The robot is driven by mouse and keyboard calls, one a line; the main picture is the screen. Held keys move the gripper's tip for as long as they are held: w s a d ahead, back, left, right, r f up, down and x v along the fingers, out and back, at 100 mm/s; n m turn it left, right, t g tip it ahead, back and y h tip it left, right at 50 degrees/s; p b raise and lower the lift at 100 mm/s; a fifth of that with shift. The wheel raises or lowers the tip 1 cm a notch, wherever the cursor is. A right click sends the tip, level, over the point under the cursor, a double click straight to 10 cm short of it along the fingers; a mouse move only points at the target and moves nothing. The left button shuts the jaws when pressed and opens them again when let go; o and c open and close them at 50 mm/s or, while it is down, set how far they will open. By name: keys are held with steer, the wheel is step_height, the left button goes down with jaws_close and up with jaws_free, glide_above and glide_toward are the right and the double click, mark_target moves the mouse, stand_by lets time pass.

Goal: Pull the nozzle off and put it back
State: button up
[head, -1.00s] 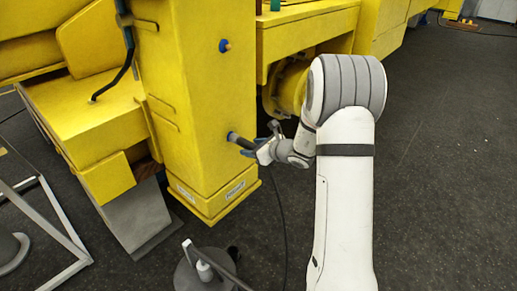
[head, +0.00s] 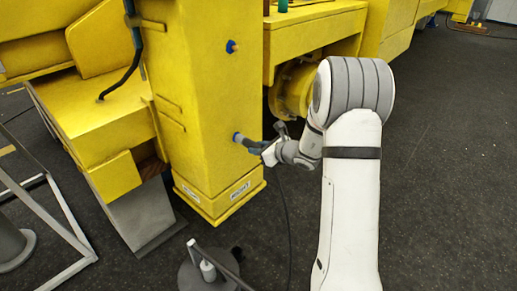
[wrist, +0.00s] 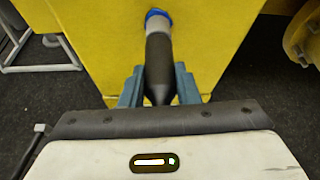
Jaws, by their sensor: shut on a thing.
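The nozzle (wrist: 158,65) is a dark grey, tapered piece. In the wrist view its far end meets a blue ring (wrist: 157,15) on the yellow post, and its narrow end points toward my wrist. My gripper (wrist: 160,85) is shut on the nozzle, with one blue-grey finger on each side. I cannot tell whether the nozzle is fully seated in the ring.
The yellow post (head: 205,100) has another blue fitting (head: 231,46) higher up. A round yellow flange (head: 285,95) is close behind my arm. A dark cable (head: 288,205) hangs below, near a round grey base (head: 205,272). Open floor (head: 450,170) is at the right.

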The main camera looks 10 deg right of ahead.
jaws_close()
steer(key=shift+s+d, duration=0.2)
steer(key=shift+s, duration=0.05)
stand_by(0.4)
steer(key=shift+s+d+b, duration=0.25)
steer(key=shift+s+d, duration=0.35)
steer(key=shift+s, duration=0.25)
steer(key=shift+s+d+b, duration=0.2)
steer(key=shift+s+d, duration=0.4)
steer(key=shift+s, duration=0.25)
